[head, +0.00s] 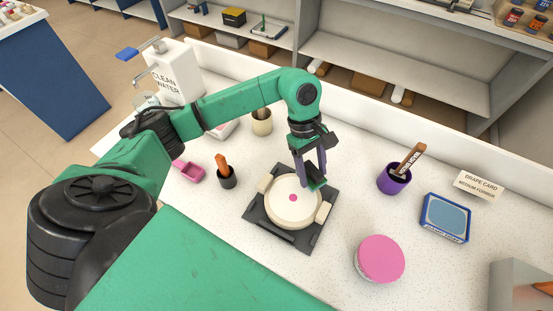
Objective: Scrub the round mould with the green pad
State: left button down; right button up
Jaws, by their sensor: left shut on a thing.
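The round mould (288,211) is a cream disc with a pink spot near its middle. It sits in a dark square holder (282,234) with pale blocks at its sides. My left gripper (315,181) reaches down over the mould's far right edge. It is shut on the green pad (317,184), a small dark green piece between its fingertips. The pad is at the mould's upper right rim; I cannot tell whether it touches the surface. My right gripper is not in view.
A purple cup (393,181) with a brown stick, a blue-framed box (445,217) and a pink-topped round tub (380,259) stand to the right. A black cup (227,179), a pink dish (188,171) and a white water bottle (175,73) are to the left.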

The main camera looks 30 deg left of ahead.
pick_arm(q)
notch_tip(320, 180, up, 2)
jog(key=shift+s+r+p, duration=0.1)
jog(key=shift+s+p, duration=0.05)
jog(key=shift+p, duration=0.15)
jog(key=shift+w+r+p, duration=0.2)
jog(key=shift+r+p, duration=0.25)
jog(key=shift+r, duration=0.45)
jog(key=shift+s+r, duration=0.15)
jog(key=shift+r, duration=0.25)
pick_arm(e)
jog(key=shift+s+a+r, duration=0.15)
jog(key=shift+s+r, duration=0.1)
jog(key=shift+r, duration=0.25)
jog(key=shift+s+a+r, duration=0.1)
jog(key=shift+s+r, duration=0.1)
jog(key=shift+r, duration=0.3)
